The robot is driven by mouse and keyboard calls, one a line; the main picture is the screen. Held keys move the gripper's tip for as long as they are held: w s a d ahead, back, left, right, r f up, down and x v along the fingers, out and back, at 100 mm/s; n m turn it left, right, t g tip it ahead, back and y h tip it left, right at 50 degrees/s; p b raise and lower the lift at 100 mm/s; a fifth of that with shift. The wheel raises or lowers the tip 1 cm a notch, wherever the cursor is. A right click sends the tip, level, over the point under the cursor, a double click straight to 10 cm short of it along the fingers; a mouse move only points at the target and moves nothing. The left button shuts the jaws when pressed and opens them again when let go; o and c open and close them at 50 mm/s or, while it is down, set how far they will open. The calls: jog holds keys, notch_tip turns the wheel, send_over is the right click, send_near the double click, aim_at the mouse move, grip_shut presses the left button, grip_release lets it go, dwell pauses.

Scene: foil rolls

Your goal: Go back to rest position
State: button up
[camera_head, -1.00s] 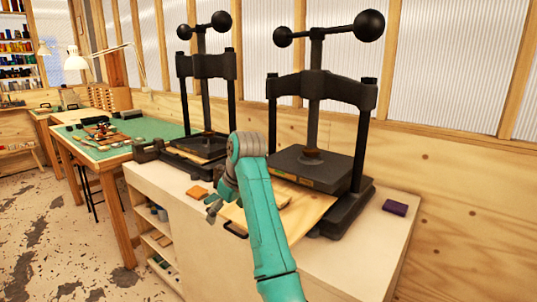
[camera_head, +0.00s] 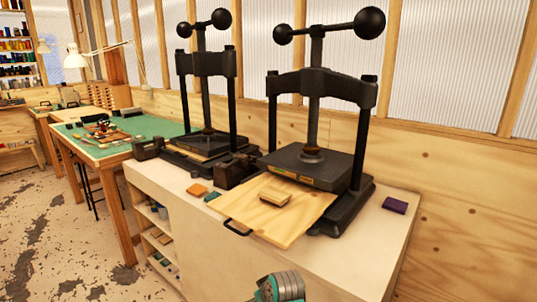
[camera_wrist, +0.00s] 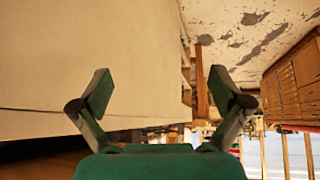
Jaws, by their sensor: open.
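My gripper (camera_wrist: 156,95) shows in the wrist view with its two green-padded fingers spread wide and nothing between them. In the head view only a grey and teal part of my arm shows at the bottom edge; the fingers are out of that view. The wrist view looks along the pale side of the cabinet (camera_wrist: 80,60), with the gripper apart from the things on its top.
Two black presses (camera_head: 315,150) (camera_head: 205,95) stand on the cabinet (camera_head: 290,265). A wooden board (camera_head: 290,220) with a handle and a small block (camera_head: 275,195) sticks out of the nearer press. A purple block (camera_head: 395,205) lies at right. Floor (camera_head: 50,240) is open at left.

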jog(key=s+d+f+m+t, duration=0.25)
jog(key=s+d+f, duration=0.55)
jog(key=s+f, duration=0.55)
jog(key=s+d+f+m+t+h, duration=0.1)
jog(key=s+d, duration=0.3)
jog(key=s, duration=0.4)
jog(key=s+d+f+m+t+h, duration=0.1)
jog(key=s+d, duration=0.2)
jog(key=s, duration=0.6)
jog(key=s+d+r+m+t, duration=0.1)
jog(key=s+d+r, duration=0.15)
jog(key=s, duration=0.55)
jog(key=s+d+r+t, duration=0.15)
jog(key=s+r, duration=0.25)
jog(key=s, duration=0.4)
jog(key=s+d+r+m+t+h, duration=0.1)
jog(key=s+d+r, duration=0.1)
jog(key=s+r, duration=0.9)
notch_tip(320, 180, up, 4)
jog(key=shift+s+t, duration=0.25)
jog(key=shift+t, duration=0.15)
